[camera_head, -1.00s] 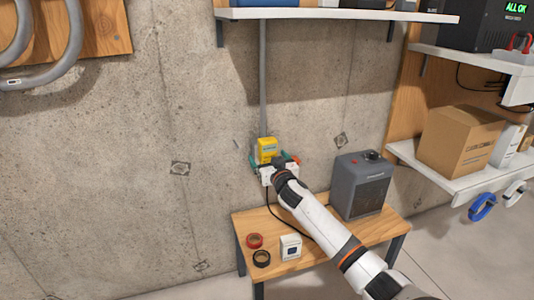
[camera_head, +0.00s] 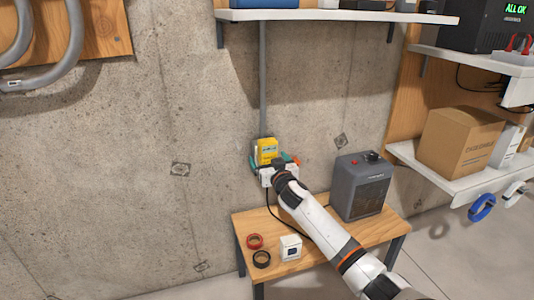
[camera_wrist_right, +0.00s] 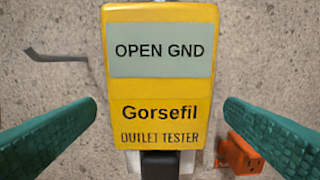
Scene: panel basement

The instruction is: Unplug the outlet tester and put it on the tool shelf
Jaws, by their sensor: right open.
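The yellow outlet tester (camera_head: 266,151) sits at the wall outlet below a grey conduit. In the right wrist view the tester (camera_wrist_right: 158,90) faces me upright, and its display reads "OPEN GND". My right gripper (camera_head: 274,161) is at the tester's lower part. Its two green fingers (camera_wrist_right: 160,135) stand open on either side of the tester, with a gap on both sides. The tester's plug side is hidden behind its body. The tool shelf cannot be told for sure; a white wall shelf (camera_head: 330,15) hangs above. My left gripper is not in view.
A wooden bench (camera_head: 320,243) below holds a grey heater (camera_head: 361,187), a white box (camera_head: 291,247) and two tape rolls. An orange plug-like piece (camera_wrist_right: 240,157) is right of the tester. A cardboard box (camera_head: 458,142) stands on a right-hand shelf (camera_head: 455,176).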

